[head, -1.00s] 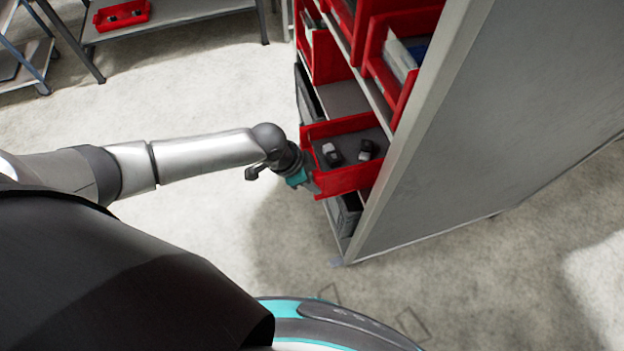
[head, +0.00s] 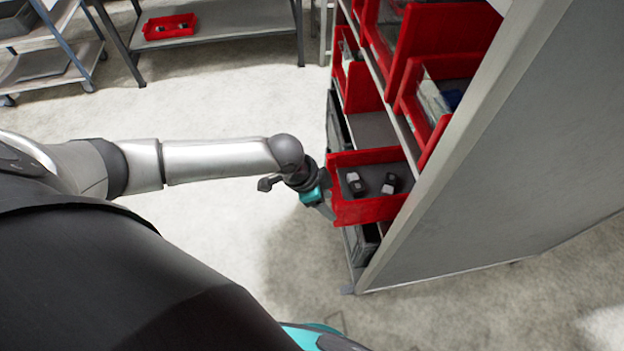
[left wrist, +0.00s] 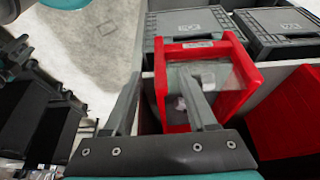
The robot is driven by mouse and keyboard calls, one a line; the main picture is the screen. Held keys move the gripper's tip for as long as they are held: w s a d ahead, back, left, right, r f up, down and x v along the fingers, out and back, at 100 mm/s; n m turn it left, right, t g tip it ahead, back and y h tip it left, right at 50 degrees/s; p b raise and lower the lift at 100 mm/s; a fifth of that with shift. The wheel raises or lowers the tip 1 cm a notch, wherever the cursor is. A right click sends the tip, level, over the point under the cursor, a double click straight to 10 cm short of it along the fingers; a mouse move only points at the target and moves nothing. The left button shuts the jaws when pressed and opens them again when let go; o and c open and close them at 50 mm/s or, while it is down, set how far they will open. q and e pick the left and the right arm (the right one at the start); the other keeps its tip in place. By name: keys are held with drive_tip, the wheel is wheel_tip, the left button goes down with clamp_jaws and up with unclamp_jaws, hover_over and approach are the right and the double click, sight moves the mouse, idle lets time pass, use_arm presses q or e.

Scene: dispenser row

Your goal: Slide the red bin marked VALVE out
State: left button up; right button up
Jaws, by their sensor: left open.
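A red bin (head: 365,212) juts out from the lower part of the shelf rack in the head view, with two small black-and-white parts (head: 352,184) inside. No marking on it is readable. My left gripper (head: 328,206) is at the bin's outer end, at its near corner. In the left wrist view, my open left gripper (left wrist: 163,85) has its fingers spread, with the red bin (left wrist: 238,88) ahead. The right finger overlaps the bin's inside, and the left finger is left of its wall. Contact cannot be told. My right gripper is not in view.
Other red bins (head: 440,40) sit higher in the rack, and its grey side panel (head: 520,150) stands at right. Grey lidded boxes (left wrist: 188,22) show in the wrist view. A bench (head: 215,40) with a red tray (head: 170,27) is behind. Floor left of the rack is clear.

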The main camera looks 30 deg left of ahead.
use_arm(q)
drive_tip(key=p+v, duration=0.1)
drive_tip(key=v, duration=0.9)
drive_tip(key=shift+r+p, duration=0.3)
